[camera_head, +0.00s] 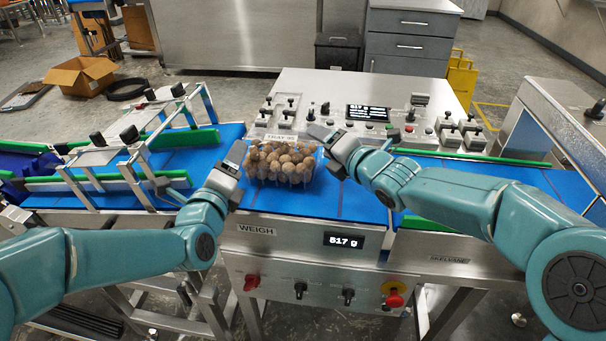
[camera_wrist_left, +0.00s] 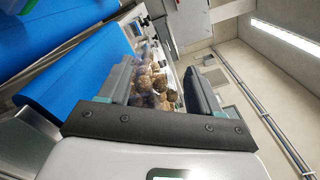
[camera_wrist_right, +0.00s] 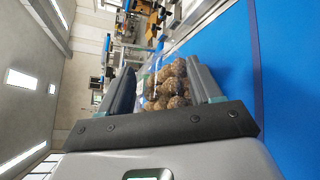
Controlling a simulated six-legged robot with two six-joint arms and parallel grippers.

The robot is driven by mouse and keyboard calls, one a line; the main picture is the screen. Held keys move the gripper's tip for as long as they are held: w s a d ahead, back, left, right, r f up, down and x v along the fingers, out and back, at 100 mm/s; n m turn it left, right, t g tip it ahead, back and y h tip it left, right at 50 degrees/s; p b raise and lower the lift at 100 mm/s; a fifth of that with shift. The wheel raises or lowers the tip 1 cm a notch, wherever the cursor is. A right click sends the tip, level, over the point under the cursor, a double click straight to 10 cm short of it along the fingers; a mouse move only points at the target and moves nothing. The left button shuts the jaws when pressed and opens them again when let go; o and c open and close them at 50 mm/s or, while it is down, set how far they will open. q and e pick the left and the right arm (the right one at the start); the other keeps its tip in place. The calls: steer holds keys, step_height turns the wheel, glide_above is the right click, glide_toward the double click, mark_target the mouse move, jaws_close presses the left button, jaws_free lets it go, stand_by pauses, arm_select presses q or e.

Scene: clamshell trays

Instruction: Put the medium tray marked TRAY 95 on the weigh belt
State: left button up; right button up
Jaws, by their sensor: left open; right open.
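The clear clamshell tray (camera_head: 281,164) holds several round brown items and sits on the blue weigh belt (camera_head: 290,201), above the WEIGH plate. Its white label starts with TRAY; the number is too small to read surely. My left gripper (camera_head: 236,158) is open at the tray's left side. My right gripper (camera_head: 331,146) is open at its right side. The tray also shows between the open fingers in the left wrist view (camera_wrist_left: 158,84) and the right wrist view (camera_wrist_right: 166,86). I cannot tell whether any finger touches it.
The weigh display (camera_head: 344,240) appears to read 517 g. A control panel (camera_head: 365,112) with knobs stands behind the belt. A left belt with green guides (camera_head: 120,178) and metal frames adjoins it. A right belt (camera_head: 480,172) with green rails lies beyond my right arm. Bare weigh belt lies before the tray.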

steer(key=shift+d, duration=0.1)
arm_select(q)
steer(key=s+a, duration=0.1)
steer(key=s, duration=0.5)
steer(key=shift+s, duration=0.3)
arm_select(e)
steer(key=v, duration=1.2)
arm_select(q)
steer(key=shift+s+d, duration=0.1)
arm_select(e)
steer(key=shift+s, duration=0.1)
